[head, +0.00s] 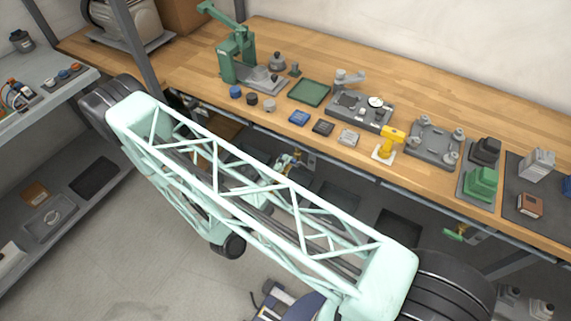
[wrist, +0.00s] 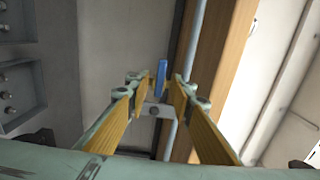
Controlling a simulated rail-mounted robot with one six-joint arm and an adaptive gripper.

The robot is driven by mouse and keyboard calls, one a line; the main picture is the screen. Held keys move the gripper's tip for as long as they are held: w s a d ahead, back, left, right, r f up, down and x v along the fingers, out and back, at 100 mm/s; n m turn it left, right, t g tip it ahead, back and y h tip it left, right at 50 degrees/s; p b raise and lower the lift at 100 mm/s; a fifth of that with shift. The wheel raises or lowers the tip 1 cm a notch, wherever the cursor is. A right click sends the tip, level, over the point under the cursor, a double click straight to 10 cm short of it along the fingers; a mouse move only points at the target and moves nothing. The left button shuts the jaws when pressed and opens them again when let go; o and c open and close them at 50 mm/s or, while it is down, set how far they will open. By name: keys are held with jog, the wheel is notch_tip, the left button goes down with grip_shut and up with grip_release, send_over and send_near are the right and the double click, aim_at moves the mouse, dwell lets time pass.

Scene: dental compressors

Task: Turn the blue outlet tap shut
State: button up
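The blue outlet tap (wrist: 160,78) shows in the wrist view as a narrow, upright blue handle above a grey fitting with a bolt (wrist: 155,110). My gripper (wrist: 161,90) is open, with one yellow-padded finger on each side of the handle. The handle appears in the gap near the fingertips; I cannot tell whether either finger touches it. In the head view my arm's lattice link covers much of the bench front, and the blue handle cannot be made out clearly there.
A pipe (wrist: 190,65) and a wooden edge (wrist: 222,75) run close to the right finger in the wrist view. A grey panel (wrist: 55,75) stands at left. In the head view, the wooden bench (head: 330,62) holds several fixtures, and a green-handled tap (head: 454,235) sits below its front edge.

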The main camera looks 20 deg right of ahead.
jog(key=v, duration=1.1)
dwell(0.6)
dwell(0.6)
